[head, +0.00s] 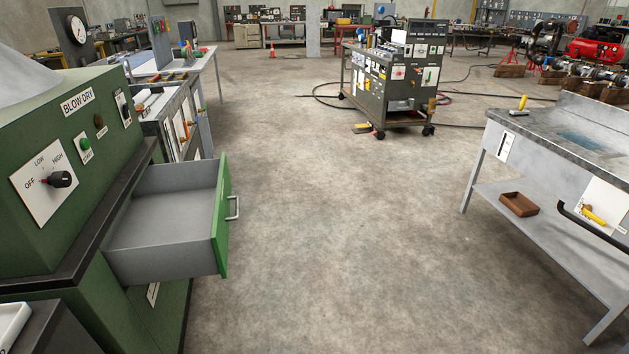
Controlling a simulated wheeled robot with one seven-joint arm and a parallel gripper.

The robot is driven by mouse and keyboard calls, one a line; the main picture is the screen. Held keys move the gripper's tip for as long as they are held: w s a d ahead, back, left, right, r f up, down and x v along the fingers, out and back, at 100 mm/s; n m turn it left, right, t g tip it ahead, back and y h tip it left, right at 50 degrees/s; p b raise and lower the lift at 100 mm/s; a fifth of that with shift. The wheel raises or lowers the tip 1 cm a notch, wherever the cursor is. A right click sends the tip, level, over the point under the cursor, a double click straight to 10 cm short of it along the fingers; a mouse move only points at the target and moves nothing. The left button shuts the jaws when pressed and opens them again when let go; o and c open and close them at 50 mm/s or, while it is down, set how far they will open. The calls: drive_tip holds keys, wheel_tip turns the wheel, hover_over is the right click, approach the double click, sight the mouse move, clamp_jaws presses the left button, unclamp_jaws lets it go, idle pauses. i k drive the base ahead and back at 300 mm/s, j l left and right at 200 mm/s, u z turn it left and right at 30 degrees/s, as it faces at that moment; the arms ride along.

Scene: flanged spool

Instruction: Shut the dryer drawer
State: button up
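The dryer (75,165) is a green cabinet at the left, with a BLOW DRY label, a black OFF-LOW-HIGH knob and a green button. Its drawer (165,235) is pulled out to the right, grey inside and empty. The drawer has a green front (222,215) with a silver bar handle (234,208) on its outer face. My gripper is not in view.
Clear concrete floor (340,230) lies right of the drawer. A grey metal workbench (560,150) with a lower shelf stands at the right. A dark wheeled cart (395,85) stands further back, with hoses on the floor around it.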

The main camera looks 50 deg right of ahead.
sight(174, 224)
drive_tip(key=l+z, duration=0.4)
drive_tip(key=i+z, duration=0.3)
drive_tip(key=i, duration=0.45)
